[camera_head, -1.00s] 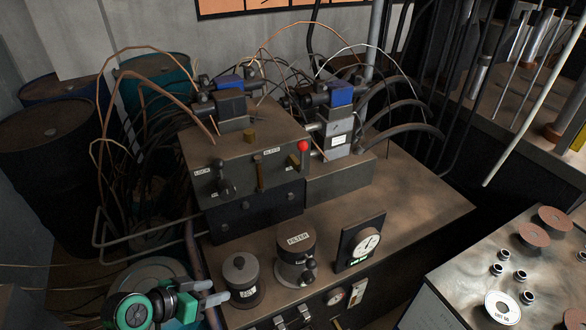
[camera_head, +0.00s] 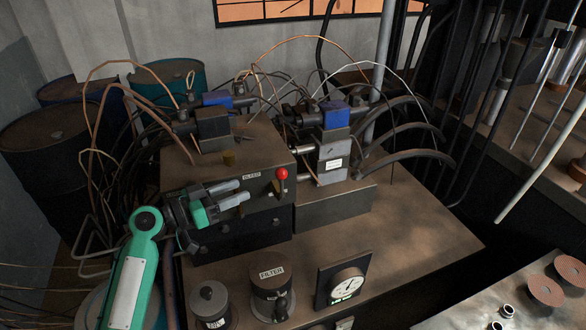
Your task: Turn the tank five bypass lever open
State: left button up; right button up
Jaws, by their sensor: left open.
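No label naming tank five or a bypass is legible, so I cannot tell which lever is meant. A lever with a red ball knob (camera_head: 282,174) stands at the right end of the grey valve block's front face (camera_head: 262,208). A label reading BLEED (camera_head: 252,177) is left of it. My left gripper (camera_head: 244,192) is open and empty in front of this face, its fingers pointing right toward the red-knobbed lever, apart from it in the picture. The gripper hides the left part of the face. A dark handle (camera_head: 282,305) is on the FILTER canister (camera_head: 270,277). My right gripper is not in view.
A gauge (camera_head: 347,284) stands right of the canister, and a smaller lidded pot (camera_head: 209,300) left of it. Hoses and copper pipes arch over the blue-capped valves (camera_head: 335,115). Drums (camera_head: 45,140) stand at left. The bench top (camera_head: 425,235) is bare at right.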

aim_at(276, 174)
pick_arm(q)
jog(key=p+x, duration=0.2)
jog(key=x, duration=0.3)
jog(key=p+x, duration=0.3)
jog(key=x, duration=0.3)
jog(key=shift+r, duration=0.2)
jog(key=shift+f+p+x, duration=0.25)
jog(key=shift+p+x, duration=0.2)
jog(key=shift+x, duration=0.65)
jog(key=c, duration=0.9)
grip_shut()
